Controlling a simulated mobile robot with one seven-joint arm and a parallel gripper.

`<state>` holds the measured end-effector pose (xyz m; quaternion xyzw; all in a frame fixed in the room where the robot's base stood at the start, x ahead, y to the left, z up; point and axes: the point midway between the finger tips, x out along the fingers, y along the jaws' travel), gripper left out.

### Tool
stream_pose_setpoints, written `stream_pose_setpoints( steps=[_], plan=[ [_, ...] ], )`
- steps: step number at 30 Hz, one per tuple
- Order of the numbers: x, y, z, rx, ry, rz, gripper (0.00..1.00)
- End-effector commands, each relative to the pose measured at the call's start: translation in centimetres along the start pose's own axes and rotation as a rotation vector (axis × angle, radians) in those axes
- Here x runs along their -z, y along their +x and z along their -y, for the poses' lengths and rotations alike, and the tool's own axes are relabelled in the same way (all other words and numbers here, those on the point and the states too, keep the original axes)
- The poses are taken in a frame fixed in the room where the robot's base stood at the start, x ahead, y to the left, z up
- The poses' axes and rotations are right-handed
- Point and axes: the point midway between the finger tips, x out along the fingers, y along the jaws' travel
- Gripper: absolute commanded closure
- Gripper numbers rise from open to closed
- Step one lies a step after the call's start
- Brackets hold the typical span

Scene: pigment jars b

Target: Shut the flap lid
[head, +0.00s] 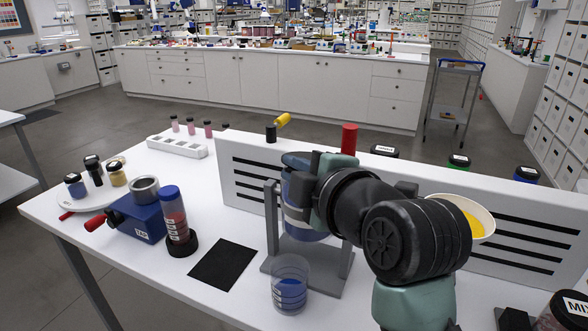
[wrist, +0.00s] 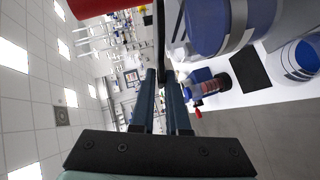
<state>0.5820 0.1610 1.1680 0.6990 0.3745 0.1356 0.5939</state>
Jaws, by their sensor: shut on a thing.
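A blue jar (head: 300,205) stands in a grey stand (head: 274,220), partly hidden by my arm. In the wrist view the jar (wrist: 217,25) is at the upper right. The flap lid (wrist: 160,35) appears there as a thin dark strip, nearly edge-on, beside the jar's top end. My gripper (wrist: 160,76) has its two fingers close together, one on each side of the strip, shut on it. In the head view my wrist and gripper body cover most of the jar's top. I cannot tell how large the gap between lid and rim is.
A beaker with blue liquid (head: 289,285) stands in front of the stand. A black mat (head: 224,264), a blue TAP block (head: 138,218) and a blue-capped jar (head: 173,214) are to the left. A slotted white panel (head: 245,178) runs behind. A yellow-filled bowl (head: 485,210) is at right.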

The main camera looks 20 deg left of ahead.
Motion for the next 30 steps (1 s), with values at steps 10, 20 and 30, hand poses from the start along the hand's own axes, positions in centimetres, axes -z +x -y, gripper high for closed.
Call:
stream_pose_setpoints(
  steps=[10, 20, 30],
  plan=[
    [-0.1, 0.1, 0.3, 0.008, 0.003, 0.001, 0.61],
    [-0.2, -1.3, 0.1, 0.002, 0.002, 0.003, 0.61],
    [-0.2, -8.5, 0.1, 0.002, 0.001, 0.005, 0.61]
  ],
)
